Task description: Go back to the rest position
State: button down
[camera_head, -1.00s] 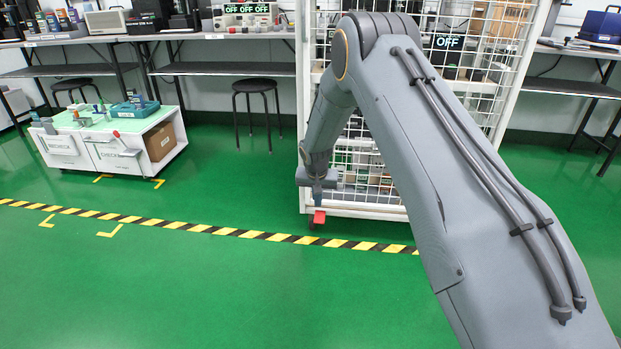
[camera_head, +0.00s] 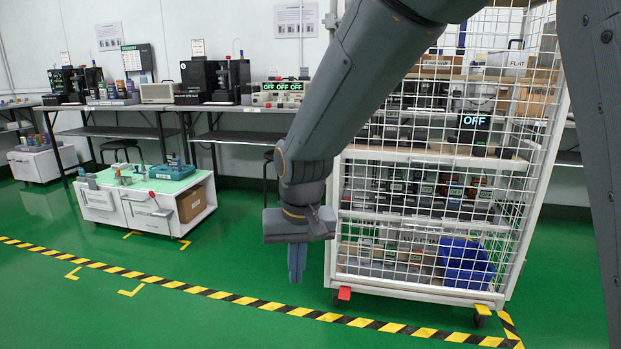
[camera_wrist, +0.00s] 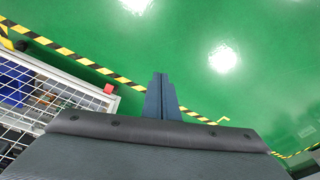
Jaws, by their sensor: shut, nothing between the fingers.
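My gripper (camera_head: 297,265) hangs pointing down in the head view, in front of the left edge of the wire cage cart. Its fingers are together with nothing between them. In the wrist view the shut fingers (camera_wrist: 161,95) stand out over the bare green floor. My arm comes down from the top of the head view and hides part of the wall, bench and cart.
The white wire cage cart (camera_head: 332,240) holds several devices and a blue bin (camera_head: 466,264). A low white cart (camera_head: 150,213) with small items stands left. Benches (camera_head: 110,131) line the wall. Yellow-black tape (camera_head: 150,279) crosses the floor; green floor in front is clear.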

jog(key=s+d+r+n+g+y, duration=0.1)
jog(key=s+r+n, duration=0.1)
jog(key=s, duration=1)
jog(key=s+d+r+n+g, duration=0.1)
jog(key=s+r+n, duration=0.1)
jog(key=s, duration=1.1)
jog(key=d+r+m+h+p, duration=0.1)
jog(key=d+r+m+p, duration=0.2)
jog(key=d+r+p, duration=0.7)
jog(key=d+r+m+h+p, duration=0.1)
jog(key=d+r+m+p, duration=0.2)
jog(key=d+r+p, duration=0.7)
notch_tip(320, 180, up, 6)
jog(key=p, duration=1.5)
jog(key=shift+w+d, duration=0.15)
jog(key=shift+w, duration=0.05)
jog(key=shift+r, duration=0.1)
